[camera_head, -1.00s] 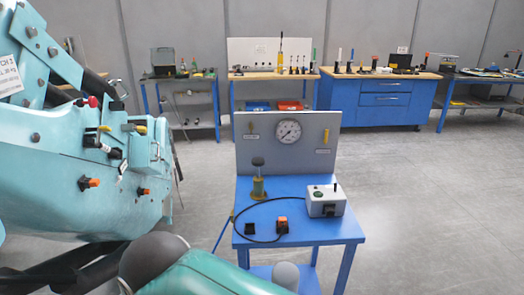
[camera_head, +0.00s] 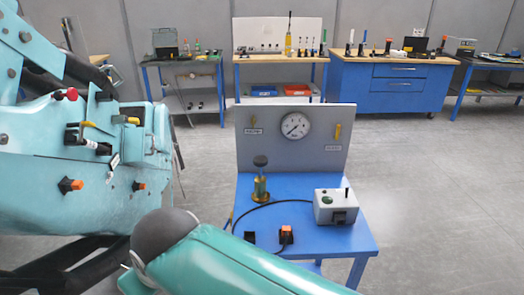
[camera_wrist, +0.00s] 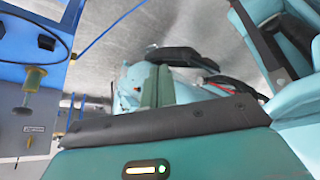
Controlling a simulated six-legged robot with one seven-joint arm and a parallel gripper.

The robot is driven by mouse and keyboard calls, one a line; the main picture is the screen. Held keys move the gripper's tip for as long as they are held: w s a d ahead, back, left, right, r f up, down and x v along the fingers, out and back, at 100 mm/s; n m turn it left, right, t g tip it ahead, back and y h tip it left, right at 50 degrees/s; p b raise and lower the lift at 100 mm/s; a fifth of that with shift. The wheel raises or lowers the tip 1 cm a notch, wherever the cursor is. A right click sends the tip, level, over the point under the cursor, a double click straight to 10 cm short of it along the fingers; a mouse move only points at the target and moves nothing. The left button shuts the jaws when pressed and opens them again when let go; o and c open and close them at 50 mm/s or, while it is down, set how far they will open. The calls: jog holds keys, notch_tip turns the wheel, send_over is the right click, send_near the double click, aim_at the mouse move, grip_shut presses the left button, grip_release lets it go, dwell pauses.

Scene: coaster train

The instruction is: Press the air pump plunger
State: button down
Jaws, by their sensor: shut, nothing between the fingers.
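The air pump (camera_head: 260,187) is a yellow-brass upright cylinder on the left of the blue table. Its plunger has a round dark knob (camera_head: 260,161) on a thin rod, standing up above the body. In the wrist view, the pump (camera_wrist: 34,80) lies sideways at the left edge, with the dark knob (camera_wrist: 22,111) below it. My gripper (camera_wrist: 157,88) shows in the wrist view as two green fingers close together, shut and empty. The fingers are apart from the pump, well to its right in that view. The head view does not show my gripper.
The blue table (camera_head: 345,238) also bears a grey box (camera_head: 336,206), an orange-topped switch (camera_head: 286,235) and a black cable. A grey panel with a gauge (camera_head: 296,125) stands behind the pump. A large teal machine (camera_head: 60,165) is at the left. Floor at right is clear.

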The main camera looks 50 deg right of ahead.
jog(key=w+d+r+m+t+h, duration=0.1)
jog(key=w+d+r+m+h, duration=0.15)
jog(key=w+d, duration=0.45)
jog(key=w+d+r+m+h, duration=0.1)
jog(key=w+d+r+m, duration=0.2)
jog(key=d, duration=0.8)
jog(key=d+r+m+h, duration=0.1)
jog(key=d+m, duration=0.1)
jog(key=d, duration=1)
jog(key=s+d+r+m+h, duration=0.1)
jog(key=d+m+h, duration=0.1)
jog(key=d, duration=1)
jog(key=shift+s+r+g, duration=0.3)
jog(key=shift+r, duration=0.1)
jog(key=shift+f, duration=0.1)
